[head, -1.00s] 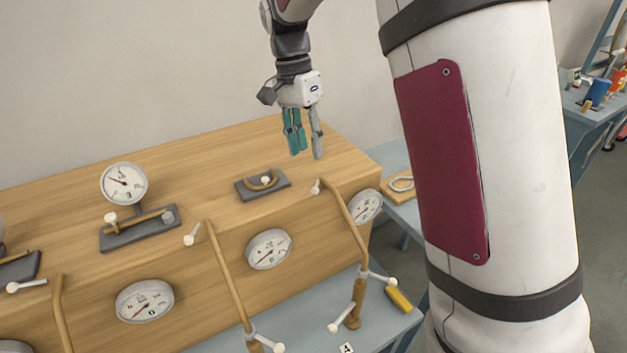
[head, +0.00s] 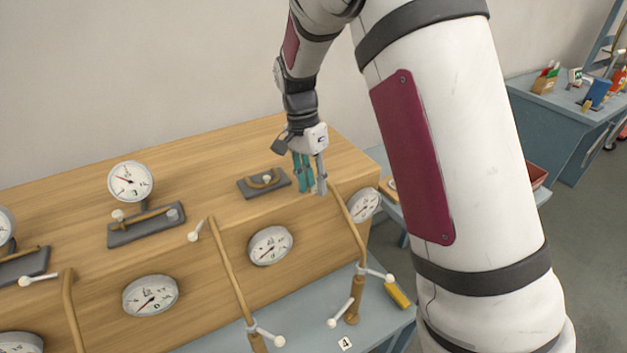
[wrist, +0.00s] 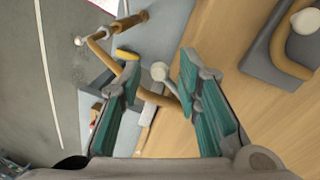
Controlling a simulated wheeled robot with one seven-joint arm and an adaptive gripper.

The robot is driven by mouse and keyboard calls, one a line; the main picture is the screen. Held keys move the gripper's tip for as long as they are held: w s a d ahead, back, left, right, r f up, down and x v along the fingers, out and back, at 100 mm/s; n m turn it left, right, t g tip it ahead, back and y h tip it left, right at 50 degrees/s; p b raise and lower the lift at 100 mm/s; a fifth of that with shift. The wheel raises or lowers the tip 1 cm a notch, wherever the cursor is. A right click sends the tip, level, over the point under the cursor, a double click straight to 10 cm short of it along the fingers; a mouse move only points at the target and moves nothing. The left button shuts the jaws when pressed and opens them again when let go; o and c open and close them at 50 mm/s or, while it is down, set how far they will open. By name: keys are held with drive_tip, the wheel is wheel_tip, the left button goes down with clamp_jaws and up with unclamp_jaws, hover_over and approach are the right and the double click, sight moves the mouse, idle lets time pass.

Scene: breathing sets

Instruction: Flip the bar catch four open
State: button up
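My gripper (head: 313,189) is open and empty, fingers down, by the front top edge of the wooden box at the right-hand set. It also shows in the wrist view (wrist: 160,80). The rightmost brass pipe (head: 352,232) rises behind the number 4 label (head: 345,344); its top end is hidden behind my fingers. In the wrist view a white knob (wrist: 160,71) at this pipe's upper end lies between my fingertips, apart from both pads. A dark plate with a curved brass bar and white knob (head: 264,183) lies left of my gripper. I cannot tell which part is the catch.
Round gauges (head: 270,245) sit on the box front. Another brass pipe (head: 230,270) with white-knobbed levers stands to the left. A dark plate with a straight bar (head: 147,225) is farther left. A yellow piece (head: 397,294) lies on the blue table beside the right pipe.

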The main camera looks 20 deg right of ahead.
clamp_jaws()
drive_tip(key=shift+s+d+n, duration=0.2)
drive_tip(key=shift+d+n, duration=0.15)
drive_tip(key=shift+n, duration=0.65)
drive_tip(key=shift+o, duration=1.9)
unclamp_jaws()
drive_tip(key=shift+r, duration=0.1)
wheel_tip(320, 180, up, 12)
drive_tip(key=w+a, duration=0.1)
drive_tip(key=shift+w+a, duration=0.2)
drive_tip(key=shift+w, duration=0.2)
